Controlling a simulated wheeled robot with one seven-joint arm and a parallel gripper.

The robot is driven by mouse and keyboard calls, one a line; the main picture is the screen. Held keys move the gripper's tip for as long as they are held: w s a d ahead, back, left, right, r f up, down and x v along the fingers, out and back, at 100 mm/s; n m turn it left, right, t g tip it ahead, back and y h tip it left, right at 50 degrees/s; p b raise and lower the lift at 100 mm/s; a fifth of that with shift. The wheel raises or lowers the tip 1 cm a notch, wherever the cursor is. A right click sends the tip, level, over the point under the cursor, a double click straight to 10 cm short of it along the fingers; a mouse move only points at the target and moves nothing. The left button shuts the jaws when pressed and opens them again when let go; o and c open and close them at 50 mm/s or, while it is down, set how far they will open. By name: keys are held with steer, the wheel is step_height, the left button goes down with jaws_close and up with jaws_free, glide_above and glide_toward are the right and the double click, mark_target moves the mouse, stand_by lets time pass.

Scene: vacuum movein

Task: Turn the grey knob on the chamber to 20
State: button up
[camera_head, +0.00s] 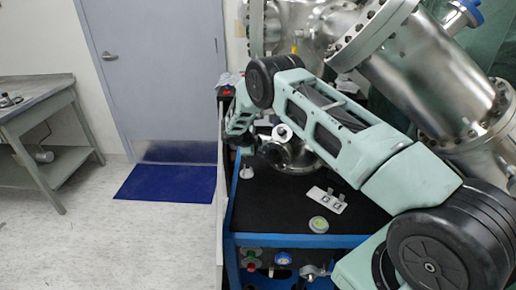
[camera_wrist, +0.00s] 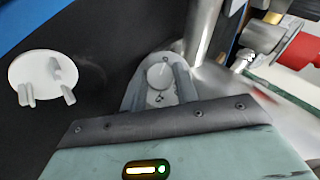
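In the wrist view, a round light-grey knob (camera_wrist: 160,75) with a thin pointer line shows in the upper middle. The grey fingers of my gripper (camera_wrist: 161,88) stand apart on either side of it. I cannot tell whether they touch it. In the head view my gripper (camera_head: 236,142) is at the left end of the arm, beside the lower part of the metal chamber (camera_head: 420,80). The knob cannot be made out there, and its number scale is not readable in either view.
A black-topped blue cart (camera_head: 275,205) stands below. On it are a white disc with prongs (camera_wrist: 50,78), a small white plate (camera_head: 327,200) and a round greenish-white item (camera_head: 318,224). A red cylindrical fitting (camera_wrist: 303,50) is at the right of the wrist view.

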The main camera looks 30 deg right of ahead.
steer(key=shift+c, duration=1)
steer(key=b, duration=0.1)
steer(key=m+t+h+b, duration=0.1)
steer(key=b, duration=0.1)
steer(key=shift+s+a+f, duration=0.1)
steer(key=shift+a+f, duration=0.05)
steer(key=shift+f, duration=0.2)
steer(key=shift+m+t+h+b, duration=0.3)
steer(key=shift+m+h+b, duration=0.2)
steer(key=shift+m+b, duration=0.2)
steer(key=shift+r+m+b, duration=0.15)
steer(key=shift+m+b, duration=0.2)
steer(key=shift+m, duration=0.05)
steer(key=o, duration=1)
steer(key=shift+r, duration=0.1)
steer(key=b+v, duration=0.1)
steer(key=v, duration=0.6)
steer(key=shift+s+a, duration=0.15)
steer(key=shift+a, duration=0.05)
